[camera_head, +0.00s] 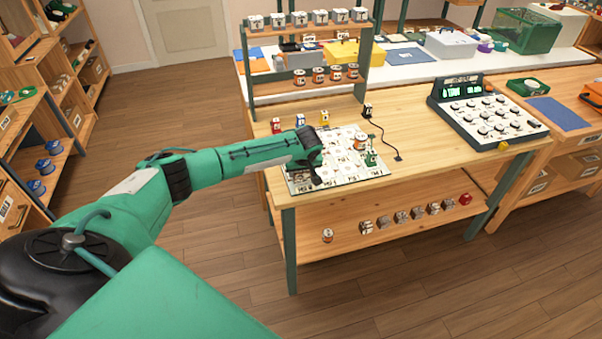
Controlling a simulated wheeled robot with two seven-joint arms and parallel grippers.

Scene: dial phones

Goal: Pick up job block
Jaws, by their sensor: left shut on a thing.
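My left gripper (316,176) reaches in from the left and points down over the left part of the white grid board (345,179) on the wooden table. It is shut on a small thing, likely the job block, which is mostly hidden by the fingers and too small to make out. I cannot tell whether that thing touches the board. An orange-and-white round piece (360,143) and a green piece (371,159) stand on the right part of the board. My right gripper is not in view.
Red (276,126), blue (300,121) and yellow (324,118) blocks stand behind the board. A small black device (367,111) has a cable. A dial console (484,112) stands at the right. A rack (310,87) holds blocks at the back. The table between board and console is mostly clear.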

